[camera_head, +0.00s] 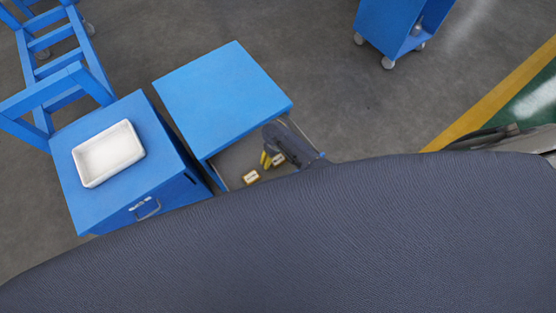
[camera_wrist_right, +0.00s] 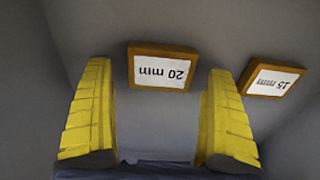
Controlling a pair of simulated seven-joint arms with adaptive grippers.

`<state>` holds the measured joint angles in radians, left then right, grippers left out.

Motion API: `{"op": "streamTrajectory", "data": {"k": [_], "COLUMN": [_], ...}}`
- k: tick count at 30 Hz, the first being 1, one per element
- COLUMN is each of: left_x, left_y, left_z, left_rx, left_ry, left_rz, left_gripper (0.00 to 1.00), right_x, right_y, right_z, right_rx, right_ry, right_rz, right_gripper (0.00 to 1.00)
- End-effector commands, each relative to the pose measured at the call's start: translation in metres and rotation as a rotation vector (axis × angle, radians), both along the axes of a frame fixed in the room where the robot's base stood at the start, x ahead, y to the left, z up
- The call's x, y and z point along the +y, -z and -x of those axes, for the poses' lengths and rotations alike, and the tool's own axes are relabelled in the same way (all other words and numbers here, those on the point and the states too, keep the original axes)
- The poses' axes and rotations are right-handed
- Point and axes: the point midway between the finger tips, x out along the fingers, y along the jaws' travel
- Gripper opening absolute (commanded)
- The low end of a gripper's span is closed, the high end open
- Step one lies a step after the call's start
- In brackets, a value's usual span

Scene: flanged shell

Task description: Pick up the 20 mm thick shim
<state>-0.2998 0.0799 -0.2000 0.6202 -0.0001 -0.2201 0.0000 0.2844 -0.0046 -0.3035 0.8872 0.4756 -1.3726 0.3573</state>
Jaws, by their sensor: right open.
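In the right wrist view the 20 mm shim (camera_wrist_right: 161,70), a small orange-brown block with a white label reading upside down, lies ahead between my yellow fingers, not touching them. The 15 mm shim (camera_wrist_right: 271,77) lies to its right, beyond the right finger. My right gripper (camera_head: 266,159) is open and empty, reaching down into the open drawer (camera_head: 228,171) in the head view. My left gripper is not in view.
The drawer belongs to a blue cabinet (camera_head: 220,92), with walls close around the gripper. Left of it stands a second blue cabinet (camera_head: 85,207) with a white tray (camera_head: 135,128) on top. A blue cart (camera_head: 385,25) stands at the far right. Grey floor lies open between.

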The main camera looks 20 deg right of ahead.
Motion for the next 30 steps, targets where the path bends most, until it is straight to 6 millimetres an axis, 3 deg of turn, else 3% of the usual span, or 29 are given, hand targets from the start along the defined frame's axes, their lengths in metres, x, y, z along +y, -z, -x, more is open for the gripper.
{"op": "streamTrajectory", "data": {"k": [12,27,30], "left_x": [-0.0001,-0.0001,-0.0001], "left_y": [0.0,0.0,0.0], "left_z": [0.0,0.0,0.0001], "left_rx": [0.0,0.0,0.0], "left_ry": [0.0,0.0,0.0], "left_rz": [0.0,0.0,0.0], "left_gripper": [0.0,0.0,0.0], "right_x": [-0.0004,-0.0001,0.0], "right_y": [0.0042,0.0041,0.004], "right_z": [0.0002,0.0004,0.0001], "right_rx": [0.0,0.0,0.0], "right_ry": [0.0,0.0,0.0], "right_rz": [0.0,0.0,0.0], "right_gripper": [0.89,0.31,0.25]}}
